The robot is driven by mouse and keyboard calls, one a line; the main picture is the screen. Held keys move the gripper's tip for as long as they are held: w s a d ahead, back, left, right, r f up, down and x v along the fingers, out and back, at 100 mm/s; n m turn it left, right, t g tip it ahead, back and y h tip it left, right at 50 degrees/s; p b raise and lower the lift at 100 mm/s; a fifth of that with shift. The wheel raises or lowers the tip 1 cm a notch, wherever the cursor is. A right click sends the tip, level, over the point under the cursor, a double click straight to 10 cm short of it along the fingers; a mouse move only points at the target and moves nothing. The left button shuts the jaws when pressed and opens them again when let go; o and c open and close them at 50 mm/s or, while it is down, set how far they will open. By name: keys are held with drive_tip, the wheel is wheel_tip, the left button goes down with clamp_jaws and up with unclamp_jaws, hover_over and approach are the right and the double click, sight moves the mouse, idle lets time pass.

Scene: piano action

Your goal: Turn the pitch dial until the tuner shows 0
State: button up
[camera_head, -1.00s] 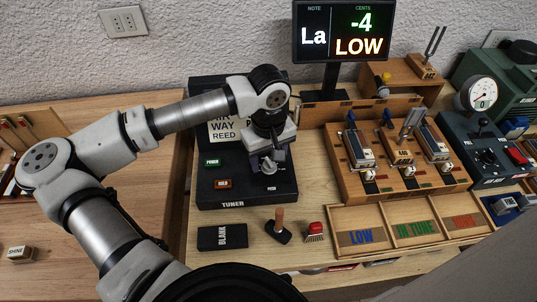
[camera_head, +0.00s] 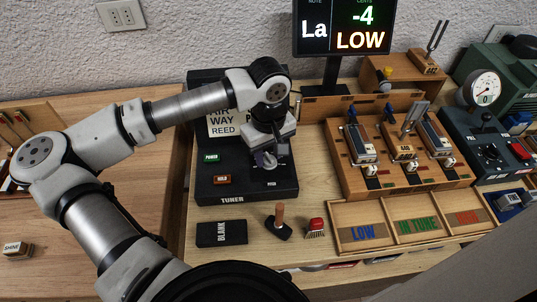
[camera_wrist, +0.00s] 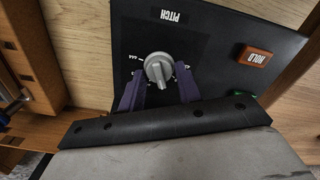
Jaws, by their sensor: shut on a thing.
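The tuner box (camera_head: 205,190) is black, with green POWER and red HOLD (camera_head: 222,180) buttons. Its screen (camera_head: 344,27) reads note La, cents -4, LOW. The grey pitch dial (camera_wrist: 158,72) shows in the wrist view between the two purple fingers of my gripper (camera_wrist: 159,78). My gripper is shut on the dial, one finger on each side. In the head view my gripper (camera_head: 266,160) is over the right part of the tuner and hides most of the dial. The PITCH label (camera_wrist: 169,16) lies beyond the dial in the wrist view.
A BLANK block (camera_head: 222,233), a wooden-handled tool (camera_head: 279,222) and a red-topped brush (camera_head: 315,228) lie in front of the tuner. A wooden reed rack (camera_head: 350,185) and sorting trays (camera_head: 365,234) stand to the right. A gauge (camera_head: 484,89) is farther right.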

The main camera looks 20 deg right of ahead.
sight(268, 156)
drive_tip(key=n+b, duration=0.1)
drive_tip(key=b, duration=0.1)
drive_tip(key=n+b, duration=0.2)
drive_tip(key=shift+f, duration=0.35)
drive_tip(key=n+b, duration=0.2)
drive_tip(key=b, duration=0.1)
drive_tip(key=shift+a+r+n+b, duration=0.1)
drive_tip(key=shift+r+n+b, duration=0.05)
drive_tip(key=shift+n+b, duration=0.2)
drive_tip(key=shift+r+n+b, duration=0.1)
drive_tip(key=shift+n+b, duration=0.45)
drive_tip(key=shift+r, duration=0.1)
drive_tip(key=o, duration=0.9)
drive_tip(key=shift+o, duration=0.2)
wheel_tip(268, 156, up, 14)
drive_tip(key=b, duration=0.1)
